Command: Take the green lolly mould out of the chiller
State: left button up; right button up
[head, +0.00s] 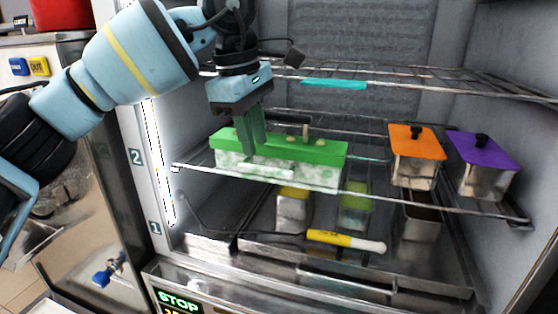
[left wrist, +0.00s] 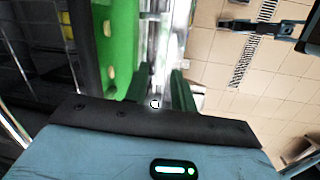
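The green lolly mould (head: 325,155) is a long block with a green top, a frosted front and short pale sticks. It sits on the chiller's middle wire shelf (head: 420,197), left of centre. A pale bar (head: 262,170) shows along its front. My left gripper (head: 252,148) points down at the mould's front left part, its green fingers overlapping the mould in the head view. In the left wrist view, the fingers (left wrist: 158,88) are apart, with the mould's green top (left wrist: 120,40) beside the left one. A pale strip shows between them; contact cannot be told. My right gripper is not in view.
An orange-lidded tin (head: 415,150) and a purple-lidded tin (head: 482,160) stand right of the mould. Below are more tins and a yellow-and-white handle (head: 345,241). The upper wire rack (head: 430,82) holds a flat cyan thing (head: 335,84). The chiller's left wall is close to my arm.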

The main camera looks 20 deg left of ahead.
aim_at(262, 166)
pick_arm(q)
jog(key=shift+d+f, duration=0.1)
jog(key=shift+d, duration=0.05)
jog(key=shift+f, duration=0.8)
jog(key=shift+w+d+f+p, duration=0.1)
jog(key=shift+d+f, duration=0.05)
jog(key=shift+f, duration=0.85)
jog(key=shift+w+d+f+p, duration=0.15)
jog(key=shift+f, duration=0.8)
jog(key=shift+w+d+f+p, duration=0.1)
jog(key=shift+d+f, duration=0.05)
jog(key=shift+f, duration=0.85)
grip_shut()
jog(key=shift+r, duration=0.15)
